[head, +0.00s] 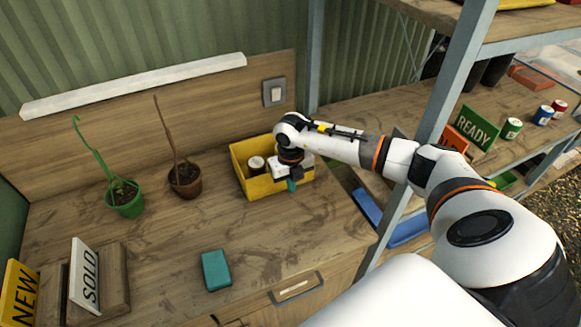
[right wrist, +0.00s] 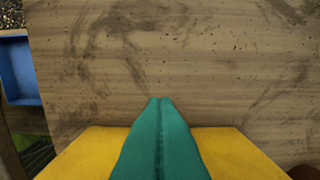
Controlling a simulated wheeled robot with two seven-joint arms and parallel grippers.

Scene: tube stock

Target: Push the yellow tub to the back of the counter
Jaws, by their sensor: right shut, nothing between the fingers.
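The yellow tub (head: 260,189) stands on the wooden counter, toward its back right, near the wooden backboard. A white-and-dark can (head: 257,164) is inside it. My right gripper (head: 291,185) is at the tub's near right side, with its green fingers pointing down by the front wall. In the right wrist view the green fingers (right wrist: 160,101) are pressed together with nothing between them, and yellow tub (right wrist: 90,152) shows on both sides of them. I cannot tell whether they touch the tub. My wrist hides the tub's right part. My left gripper is out of view.
A green pot (head: 125,207) and a brown pot (head: 185,186) with plants stand left of the tub. A teal block (head: 216,270) lies near the counter's front. SOLD (head: 88,277) and NEW (head: 20,293) signs stand front left. A shelf post (head: 446,100) rises right of the counter.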

